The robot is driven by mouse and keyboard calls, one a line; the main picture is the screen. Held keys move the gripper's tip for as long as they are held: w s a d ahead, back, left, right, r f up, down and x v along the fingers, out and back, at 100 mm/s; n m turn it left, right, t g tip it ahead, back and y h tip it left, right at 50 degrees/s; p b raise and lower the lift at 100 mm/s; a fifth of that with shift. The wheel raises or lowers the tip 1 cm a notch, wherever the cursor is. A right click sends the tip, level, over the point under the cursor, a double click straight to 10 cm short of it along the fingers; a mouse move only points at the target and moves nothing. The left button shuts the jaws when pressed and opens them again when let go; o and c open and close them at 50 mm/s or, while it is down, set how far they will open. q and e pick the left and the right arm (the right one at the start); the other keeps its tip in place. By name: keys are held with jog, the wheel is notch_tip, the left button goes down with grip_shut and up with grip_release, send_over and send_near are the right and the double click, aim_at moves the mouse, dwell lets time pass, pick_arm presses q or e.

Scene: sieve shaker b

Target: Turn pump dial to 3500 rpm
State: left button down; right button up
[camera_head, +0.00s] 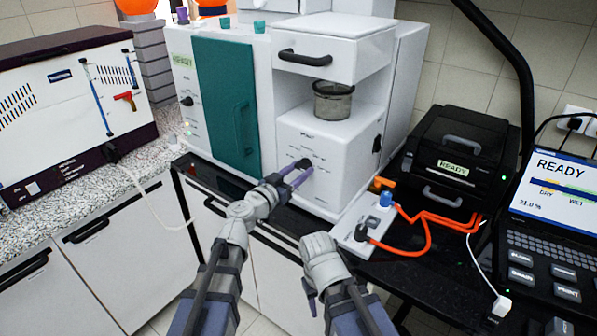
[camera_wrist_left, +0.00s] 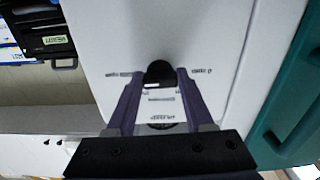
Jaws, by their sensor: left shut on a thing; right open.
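The pump dial (camera_head: 304,163) is a small black knob on the front of the white machine (camera_head: 335,150), with small printed marks around it. In the left wrist view the dial (camera_wrist_left: 159,72) sits between the two fingers of my left gripper (camera_wrist_left: 160,80). My left gripper (camera_head: 297,173) is shut on the dial, its purple fingers reaching it from the front. The printed numbers are too small to read. My right gripper (camera_head: 311,297) is open and empty, low in front of the bench, apart from the dial.
A glass beaker (camera_head: 333,101) stands above the dial panel. A teal door (camera_head: 227,103) is to the left. A black READY box (camera_head: 459,155), orange cables (camera_head: 428,222) and a laptop-like console (camera_head: 548,215) are to the right. The floor side in front is free.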

pick_arm(q)
jog(key=shift+s+m, duration=0.1)
jog(key=shift+m, duration=0.3)
jog(key=shift+c, duration=1.4)
grip_release()
jog(key=v, duration=0.7)
jog(key=shift+s+a, duration=0.25)
